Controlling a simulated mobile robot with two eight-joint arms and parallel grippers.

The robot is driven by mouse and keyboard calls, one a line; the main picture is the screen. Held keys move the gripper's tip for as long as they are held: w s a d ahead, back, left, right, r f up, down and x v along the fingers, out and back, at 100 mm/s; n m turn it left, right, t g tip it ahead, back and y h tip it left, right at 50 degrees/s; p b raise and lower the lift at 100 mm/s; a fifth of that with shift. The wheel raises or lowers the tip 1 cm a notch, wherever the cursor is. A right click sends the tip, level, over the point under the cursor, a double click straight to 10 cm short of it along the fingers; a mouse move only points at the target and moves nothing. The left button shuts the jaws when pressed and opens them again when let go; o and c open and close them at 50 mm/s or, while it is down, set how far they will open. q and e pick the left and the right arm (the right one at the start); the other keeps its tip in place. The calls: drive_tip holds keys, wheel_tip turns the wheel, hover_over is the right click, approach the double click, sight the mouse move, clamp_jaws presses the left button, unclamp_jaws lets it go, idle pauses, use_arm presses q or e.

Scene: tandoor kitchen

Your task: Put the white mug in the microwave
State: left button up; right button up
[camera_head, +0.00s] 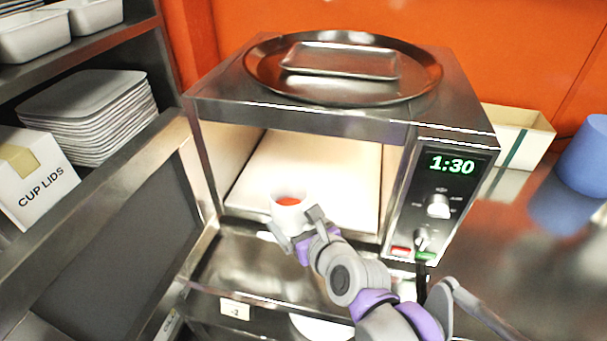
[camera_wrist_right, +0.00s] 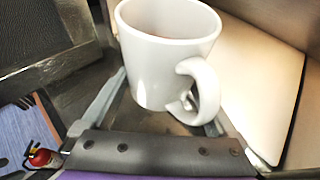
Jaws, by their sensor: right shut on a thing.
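The white mug (camera_head: 289,214) has reddish contents and is upright at the front opening of the microwave (camera_head: 452,190). My right gripper (camera_head: 295,232) is shut on the mug. In the right wrist view the mug (camera_wrist_right: 165,60) stands between the fingers of the right gripper (camera_wrist_right: 165,105), with its handle toward the camera. The microwave is open at the front, with a pale flat floor (camera_head: 265,172) inside, and its panel reads 1:30. I cannot tell whether the mug's base touches anything. My left gripper is not in view.
A round dark tray (camera_head: 270,75) with a smaller rectangular tray (camera_head: 340,62) lies on top of the microwave. Shelves with stacked trays (camera_head: 90,110) and a cup lids box (camera_head: 35,178) stand at the left. A blue container (camera_head: 585,160) is at the right. The microwave interior is clear.

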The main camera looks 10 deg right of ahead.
hover_over(311, 185)
drive_tip(key=shift+s, duration=0.1)
drive_tip(key=shift+f+b, duration=0.5)
drive_tip(key=shift+f, duration=1.25)
drive_tip(key=shift+f, duration=0.15)
drive_tip(key=o, duration=1.6)
drive_tip(key=shift+c, duration=0.2)
